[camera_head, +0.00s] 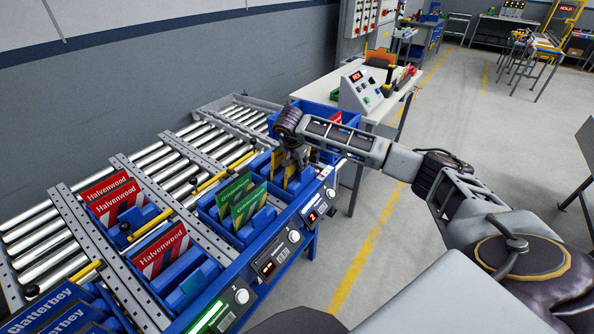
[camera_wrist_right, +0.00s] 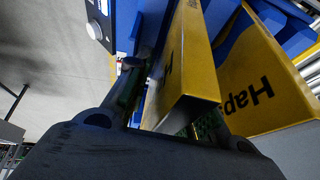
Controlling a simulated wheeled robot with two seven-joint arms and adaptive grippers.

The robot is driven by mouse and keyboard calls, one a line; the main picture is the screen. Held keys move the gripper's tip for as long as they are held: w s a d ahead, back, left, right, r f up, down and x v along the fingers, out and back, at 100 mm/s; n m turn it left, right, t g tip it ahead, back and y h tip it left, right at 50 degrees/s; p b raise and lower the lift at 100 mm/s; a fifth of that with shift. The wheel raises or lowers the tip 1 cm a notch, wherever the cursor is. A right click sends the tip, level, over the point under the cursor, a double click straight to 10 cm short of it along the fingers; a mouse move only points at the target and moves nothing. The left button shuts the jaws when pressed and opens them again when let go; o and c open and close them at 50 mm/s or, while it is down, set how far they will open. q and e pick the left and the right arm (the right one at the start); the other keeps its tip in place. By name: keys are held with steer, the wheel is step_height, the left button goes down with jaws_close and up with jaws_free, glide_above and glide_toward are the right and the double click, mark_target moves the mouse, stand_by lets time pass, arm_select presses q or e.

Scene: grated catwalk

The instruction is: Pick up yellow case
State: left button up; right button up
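Yellow cases (camera_head: 292,174) stand in a blue bin of the rack in the head view, partly hidden by my right gripper (camera_head: 291,152), which is right over them. In the right wrist view, a near yellow case (camera_wrist_right: 192,62) stands between the fingers of my right gripper (camera_wrist_right: 172,100). The fingers look spread around it, with a gap on the left side. A second yellow case (camera_wrist_right: 262,85) with dark lettering is just right of it. My left gripper is not in view.
Green cases (camera_head: 243,204) stand in the neighbouring bin. Red Halvenwood cases (camera_head: 160,250) and blue Clatterbey cases (camera_head: 52,312) are farther left. Roller conveyors (camera_head: 45,235) run behind the rack. A table (camera_head: 322,90) with a control box (camera_head: 361,90) stands behind my right arm.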

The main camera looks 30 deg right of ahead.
jaws_close()
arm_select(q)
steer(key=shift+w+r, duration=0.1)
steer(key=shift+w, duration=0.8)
